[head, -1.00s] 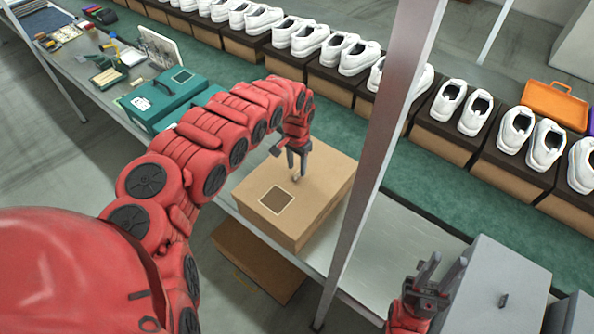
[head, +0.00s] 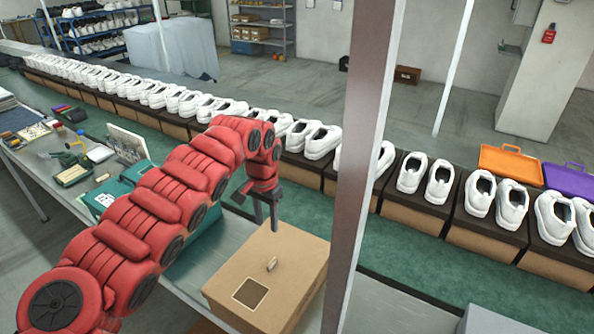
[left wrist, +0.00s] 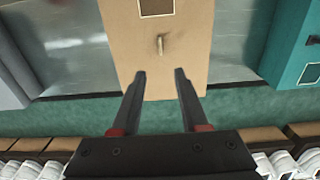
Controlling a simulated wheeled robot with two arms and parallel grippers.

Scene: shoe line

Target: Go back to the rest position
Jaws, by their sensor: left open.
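My left gripper (head: 266,212) is open and empty above the far edge of a closed cardboard box (head: 290,262). In the left wrist view its two fingers (left wrist: 160,75) stand apart, with the box (left wrist: 185,60) beneath and beyond them. The box lid has a small light tab (head: 271,264) and a dark square label (head: 250,293). The left arm reaches in from the left, bent over the table (head: 232,240). My right gripper is out of the head view.
A teal case (head: 200,222) stands left of the box. A conveyor (head: 400,235) with white shoes on boxes runs behind. A metal post (head: 358,150) rises right of the box. Orange (head: 510,163) and purple (head: 570,180) cases sit beyond the shoes.

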